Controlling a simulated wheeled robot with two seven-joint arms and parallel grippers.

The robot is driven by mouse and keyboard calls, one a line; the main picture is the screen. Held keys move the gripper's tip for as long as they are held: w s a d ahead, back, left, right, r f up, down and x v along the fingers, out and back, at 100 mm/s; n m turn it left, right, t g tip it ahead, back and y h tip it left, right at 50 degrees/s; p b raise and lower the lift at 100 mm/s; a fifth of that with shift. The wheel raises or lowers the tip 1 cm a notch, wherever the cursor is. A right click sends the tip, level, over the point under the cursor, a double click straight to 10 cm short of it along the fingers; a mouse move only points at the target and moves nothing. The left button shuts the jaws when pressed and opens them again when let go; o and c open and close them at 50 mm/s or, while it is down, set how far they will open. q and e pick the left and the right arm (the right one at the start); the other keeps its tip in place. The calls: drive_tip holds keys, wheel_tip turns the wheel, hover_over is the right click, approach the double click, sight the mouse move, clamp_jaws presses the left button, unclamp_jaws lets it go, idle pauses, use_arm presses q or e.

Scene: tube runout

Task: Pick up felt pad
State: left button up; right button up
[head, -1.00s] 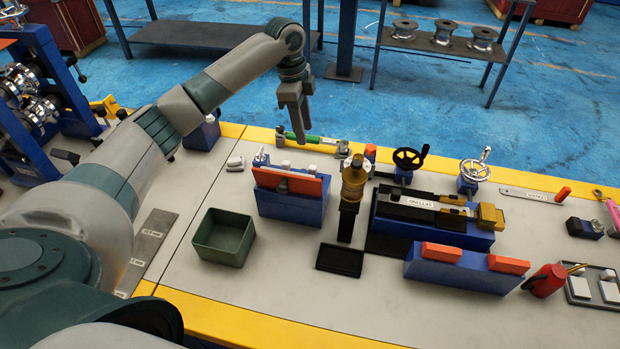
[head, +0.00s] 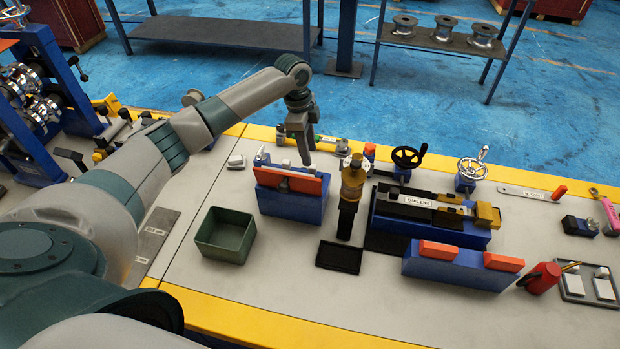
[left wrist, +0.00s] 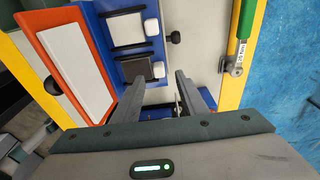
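My left gripper (head: 302,160) points down just behind the blue stand (head: 290,205) with the orange-framed board (head: 288,181). Beyond the fingertips, the blue holder (left wrist: 155,45) carries a white pad (left wrist: 127,28), a dark grey pad (left wrist: 134,68) and a small white piece (left wrist: 158,70). I cannot tell for sure which of these is the felt pad. In the head view these pieces are mostly hidden behind the board and gripper. My right gripper is not in view.
A green open bin (head: 224,236) stands left of the blue stand. A brass-coloured cylinder on a black post (head: 352,180) stands close to its right. A green-handled tool (left wrist: 243,30) lies near the table's yellow back edge. Blue fixtures fill the right side.

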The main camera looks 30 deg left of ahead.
sight(313, 166)
use_arm(q)
drive_tip(key=shift+d+f, duration=0.15)
drive_tip(key=shift+f, duration=0.2)
drive_tip(key=f+p, duration=0.1)
drive_tip(key=f, duration=0.2)
drive_tip(key=shift+d+p, duration=0.35)
drive_tip(key=shift+f, duration=0.5)
clamp_jaws()
